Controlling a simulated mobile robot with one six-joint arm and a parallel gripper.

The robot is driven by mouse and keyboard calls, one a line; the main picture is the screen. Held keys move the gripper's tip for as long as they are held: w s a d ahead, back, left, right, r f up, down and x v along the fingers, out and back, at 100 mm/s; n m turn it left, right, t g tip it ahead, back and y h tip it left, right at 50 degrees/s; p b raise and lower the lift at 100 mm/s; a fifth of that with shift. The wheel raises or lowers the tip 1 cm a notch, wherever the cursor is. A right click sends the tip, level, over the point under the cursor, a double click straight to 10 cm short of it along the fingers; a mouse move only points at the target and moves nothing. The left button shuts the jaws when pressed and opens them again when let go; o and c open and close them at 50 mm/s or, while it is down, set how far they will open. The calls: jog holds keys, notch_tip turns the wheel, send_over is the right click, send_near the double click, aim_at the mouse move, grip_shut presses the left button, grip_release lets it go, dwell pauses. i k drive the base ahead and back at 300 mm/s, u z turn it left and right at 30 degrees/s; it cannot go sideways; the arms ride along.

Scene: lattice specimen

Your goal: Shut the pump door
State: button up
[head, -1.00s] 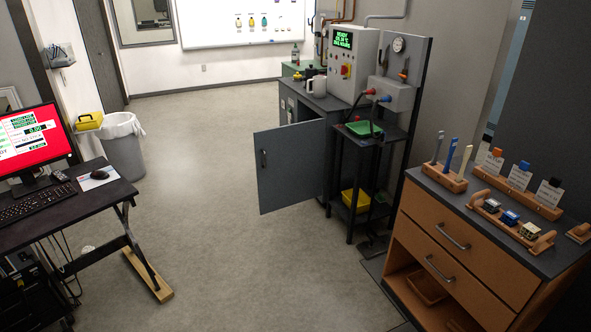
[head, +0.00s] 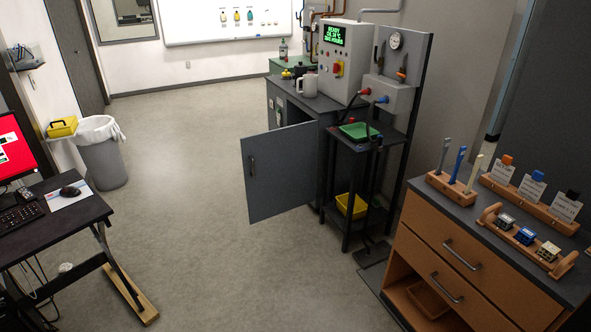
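The pump door (head: 284,172) is a flat grey-blue panel with a dark vertical handle (head: 251,167) near its left edge. It stands wide open, swung out to the left from the grey cabinet (head: 318,108) under the control box. The door's face is toward me, and part of the cabinet opening is hidden behind it. My gripper is not in the head view.
Clear floor (head: 190,235) lies ahead and left of the door. A black stand with a green tray (head: 358,131) and yellow bin (head: 351,206) is right of it. A wooden drawer unit (head: 455,250) is near right; a desk (head: 50,222) and trash bin (head: 102,155) are left.

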aim_at(279, 165)
jog(key=z, duration=0.25)
jog(key=i, duration=1.25)
jog(key=z, duration=1.15)
jog(key=k, duration=0.25)
jog(key=z, duration=0.8)
